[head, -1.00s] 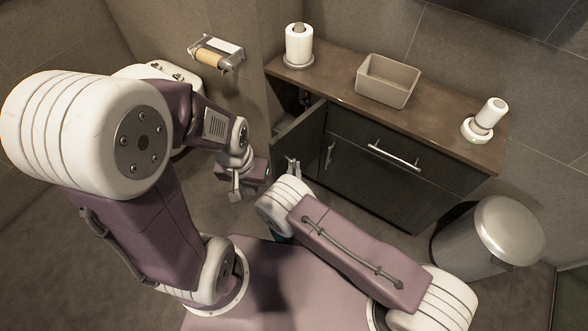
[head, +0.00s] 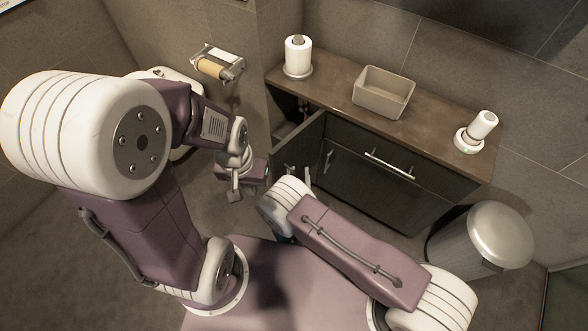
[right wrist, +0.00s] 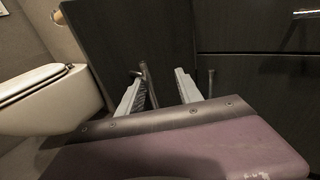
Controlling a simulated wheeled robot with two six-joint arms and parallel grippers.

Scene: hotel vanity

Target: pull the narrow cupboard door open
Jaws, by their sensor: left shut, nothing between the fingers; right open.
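The narrow cupboard door (head: 302,138) at the left end of the vanity stands swung partly open in the head view, with a dark gap behind it. It fills the upper left of the right wrist view (right wrist: 130,35). Its bar handle (right wrist: 147,82) shows between the fingers of my right gripper (right wrist: 162,92), close to the left finger. That gripper is open; in the head view my right arm hides most of it. My left gripper (head: 235,190) is shut and empty, apart from the door, to its left.
A wider door with a vertical handle (head: 328,158) and a drawer with a long handle (head: 390,165) adjoin. The counter (head: 330,88) holds a beige bin (head: 384,92) and a paper roll (head: 298,55). A trash can (head: 490,240) stands right; a toilet (right wrist: 45,95) stands left.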

